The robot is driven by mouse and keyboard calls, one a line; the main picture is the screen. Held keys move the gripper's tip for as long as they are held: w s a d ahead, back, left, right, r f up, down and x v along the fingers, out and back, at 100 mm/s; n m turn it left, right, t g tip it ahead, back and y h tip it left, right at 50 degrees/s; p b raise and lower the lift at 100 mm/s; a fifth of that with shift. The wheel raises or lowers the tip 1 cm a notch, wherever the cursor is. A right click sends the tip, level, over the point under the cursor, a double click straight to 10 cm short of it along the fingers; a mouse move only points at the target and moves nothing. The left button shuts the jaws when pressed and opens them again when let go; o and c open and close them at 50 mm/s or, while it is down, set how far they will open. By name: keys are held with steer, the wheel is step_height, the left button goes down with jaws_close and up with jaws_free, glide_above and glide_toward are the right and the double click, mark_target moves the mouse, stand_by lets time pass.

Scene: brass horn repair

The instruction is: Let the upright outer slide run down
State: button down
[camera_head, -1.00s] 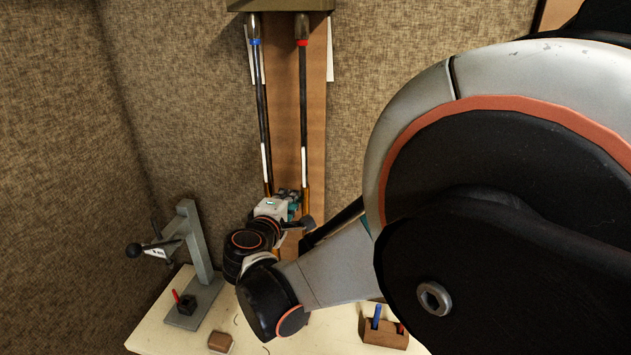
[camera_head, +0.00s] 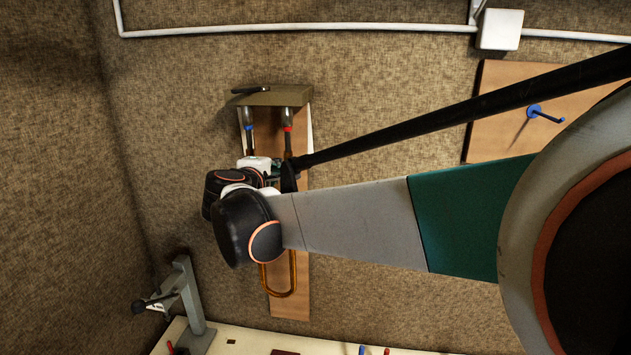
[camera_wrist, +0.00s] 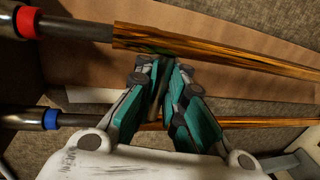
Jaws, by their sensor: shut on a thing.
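The brass outer slide hangs upright against a wooden board; its U-shaped lower end (camera_head: 292,280) shows below my arm in the head view. In the wrist view its two brass tubes (camera_wrist: 220,56) run over the darker inner tubes, which carry red (camera_wrist: 25,21) and blue (camera_wrist: 50,119) bands. My gripper (camera_wrist: 163,76) has teal fingers closed between the two tubes, on a part of the outer slide that the fingers mostly hide. In the head view my gripper (camera_head: 275,175) is high, with only short lengths of inner tube bare above it.
The inner tubes hang from a bracket (camera_head: 268,98) with a black lever (camera_head: 251,90) on top. A board with a blue peg (camera_head: 534,111) is on the wall at right. A grey stand (camera_head: 188,295) is on the bench at lower left.

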steer(key=shift+s+r, duration=0.1)
steer(key=shift+r, duration=0.25)
steer(key=c, duration=1.9)
jaws_free()
steer(key=shift+c, duration=0.2)
steer(key=shift+o, duration=1.3)
steer(key=shift+s+a+r, duration=0.1)
steer(key=shift+s, duration=0.15)
steer(key=shift+w, duration=0.1)
